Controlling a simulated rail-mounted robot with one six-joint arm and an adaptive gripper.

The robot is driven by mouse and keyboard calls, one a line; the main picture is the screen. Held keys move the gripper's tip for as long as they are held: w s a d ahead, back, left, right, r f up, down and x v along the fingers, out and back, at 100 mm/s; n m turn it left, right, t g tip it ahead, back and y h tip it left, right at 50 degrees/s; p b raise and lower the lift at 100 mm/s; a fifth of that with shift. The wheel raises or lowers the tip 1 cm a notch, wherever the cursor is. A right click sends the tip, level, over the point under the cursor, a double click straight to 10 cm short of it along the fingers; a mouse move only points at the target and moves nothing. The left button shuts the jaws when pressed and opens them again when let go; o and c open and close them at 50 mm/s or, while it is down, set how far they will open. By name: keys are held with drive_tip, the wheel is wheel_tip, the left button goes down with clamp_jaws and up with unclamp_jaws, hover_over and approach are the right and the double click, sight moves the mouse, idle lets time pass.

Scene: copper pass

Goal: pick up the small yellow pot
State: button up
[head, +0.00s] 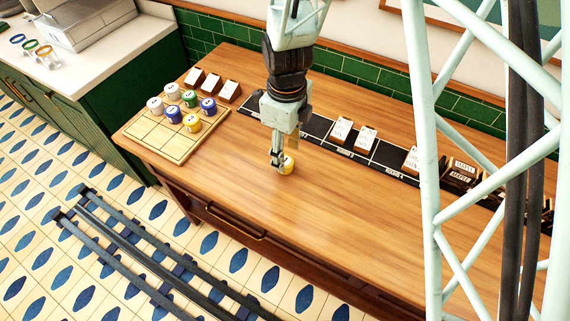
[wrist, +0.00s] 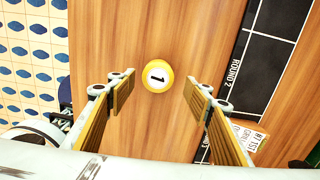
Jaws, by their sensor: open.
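A small yellow pot (head: 287,166) with a white lid stands upright on the wooden counter, by itself. In the wrist view the yellow pot (wrist: 157,76) shows from above, its lid marked "1". My gripper (head: 276,160) points down right beside it in the head view. In the wrist view my gripper (wrist: 159,90) is open, one finger to each side of the pot's line, with gaps on both sides. The pot lies just beyond the fingertips there. Nothing is held. Another yellow pot (head: 192,123) stands among the pots on the wooden board.
A wooden grid board (head: 150,139) at the left bears several white, green, blue and yellow pots. A black strip (wrist: 271,50) marked with rounds runs behind the pot, with cards (head: 365,138) on it. The counter front is clear.

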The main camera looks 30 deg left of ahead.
sight(286, 160)
drive_tip(key=shift+f, duration=0.15)
drive_tip(key=shift+s+d+f, duration=0.1)
drive_tip(key=shift+s+f, duration=0.1)
drive_tip(key=shift+f, duration=2.25)
drive_tip(key=c, duration=1)
